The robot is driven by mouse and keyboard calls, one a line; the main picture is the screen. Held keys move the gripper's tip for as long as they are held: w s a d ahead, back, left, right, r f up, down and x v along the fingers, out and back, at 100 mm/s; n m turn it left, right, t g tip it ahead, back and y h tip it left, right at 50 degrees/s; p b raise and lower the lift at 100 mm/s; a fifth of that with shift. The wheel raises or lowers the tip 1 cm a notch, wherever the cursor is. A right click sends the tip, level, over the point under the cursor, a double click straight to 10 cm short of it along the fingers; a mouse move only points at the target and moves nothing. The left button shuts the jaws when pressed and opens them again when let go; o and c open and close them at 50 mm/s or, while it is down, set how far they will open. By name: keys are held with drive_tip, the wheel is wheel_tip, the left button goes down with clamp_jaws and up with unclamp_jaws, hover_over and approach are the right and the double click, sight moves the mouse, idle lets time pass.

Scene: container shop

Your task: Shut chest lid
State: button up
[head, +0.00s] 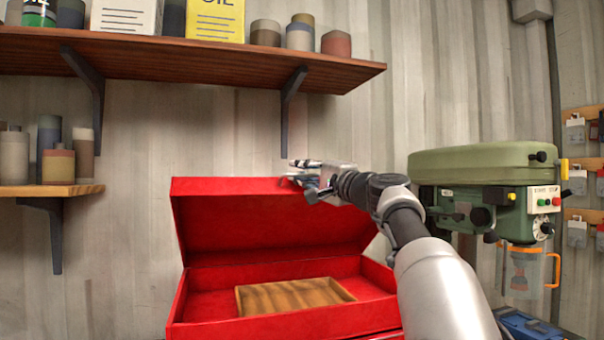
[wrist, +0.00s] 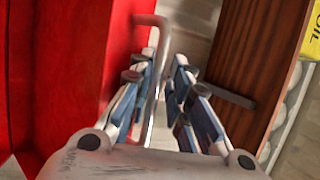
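The red chest lid (head: 270,222) stands raised at the back of the red chest (head: 190,305) in the head view, so the chest is open. In the wrist view the lid (wrist: 60,80) fills the left side. A grey bent bar handle (wrist: 150,20) sticks out by the lid there. My gripper (head: 304,168) is at the lid's upper edge, right of its middle. In the wrist view my gripper (wrist: 160,78) is open, with the handle between its fingers, nearer the left ones. A gap shows on the right side. I cannot tell whether any finger touches it.
A wooden tray (head: 295,296) lies inside the chest. A wooden shelf (head: 180,62) with cans and boxes hangs above the lid; it also shows at right in the wrist view (wrist: 262,70). A green drill press (head: 480,165) stands right of my arm. A smaller shelf (head: 50,190) is at left.

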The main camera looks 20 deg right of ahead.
drive_tip(key=shift+s, duration=0.15)
drive_tip(key=s+d+f+b, duration=0.2)
drive_tip(key=s+d+f, duration=0.1)
drive_tip(key=s+f, duration=0.2)
drive_tip(key=s+d+f+b, duration=0.2)
drive_tip(key=s+d+f, duration=0.2)
drive_tip(key=s, duration=0.5)
drive_tip(key=shift+s+f, duration=0.4)
drive_tip(key=shift+f, duration=0.75)
idle(0.6)
idle(0.5)
